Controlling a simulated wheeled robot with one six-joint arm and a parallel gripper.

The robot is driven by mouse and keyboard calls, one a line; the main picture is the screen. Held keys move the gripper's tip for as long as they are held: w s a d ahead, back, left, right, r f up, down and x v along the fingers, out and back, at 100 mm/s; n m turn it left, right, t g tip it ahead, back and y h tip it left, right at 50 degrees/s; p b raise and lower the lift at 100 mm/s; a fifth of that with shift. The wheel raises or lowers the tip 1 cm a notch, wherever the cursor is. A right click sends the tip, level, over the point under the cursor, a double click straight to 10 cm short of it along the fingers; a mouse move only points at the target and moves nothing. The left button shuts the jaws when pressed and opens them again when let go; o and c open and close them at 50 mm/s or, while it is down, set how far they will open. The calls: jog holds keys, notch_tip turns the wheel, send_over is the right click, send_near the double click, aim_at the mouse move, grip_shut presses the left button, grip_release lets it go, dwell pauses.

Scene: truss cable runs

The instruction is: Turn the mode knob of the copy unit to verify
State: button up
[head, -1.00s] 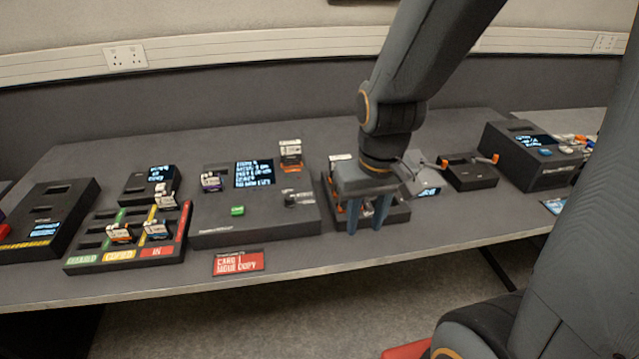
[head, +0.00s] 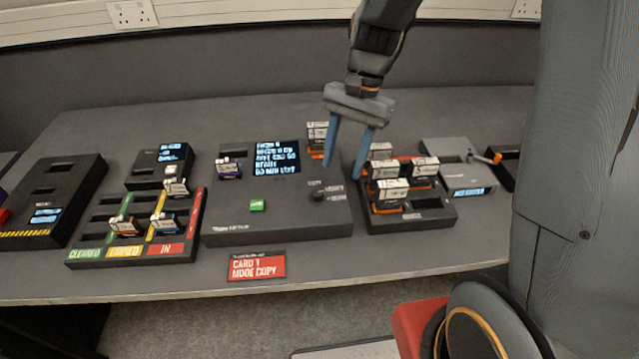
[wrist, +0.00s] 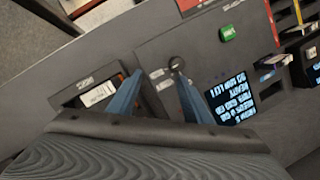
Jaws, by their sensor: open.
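The copy unit (head: 240,215) is a dark box with a lit screen (head: 277,158), a green button (head: 257,206) and a small dark mode knob (head: 318,195) at its right side. Small labels surround the knob; I cannot tell which one it points to. In the wrist view the knob (wrist: 177,64) shows at the top centre, beyond my fingers. My gripper (head: 343,170) is open and empty, above and behind the unit's right edge, near the knob but apart from it. Its blue fingers also show in the wrist view (wrist: 160,100).
A tray of cards (head: 415,218) stands close to the unit's right side. An upright card (head: 317,137) stands at the unit's back right. A red sign (head: 257,266) lies in front. A sorting rack (head: 90,256) is at left, and a grey device (head: 462,165) is at right.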

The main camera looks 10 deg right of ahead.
aim_at(318, 192)
jog(key=a+f, duration=0.1)
jog(key=f, duration=0.1)
jog(key=a+f+m+p, duration=0.1)
jog(key=a+f, duration=0.1)
jog(key=f, duration=0.1)
jog(key=a+f+m+g+y, duration=0.1)
jog(key=a+f, duration=0.1)
jog(key=shift+f+p, duration=0.3)
jog(key=c, duration=1)
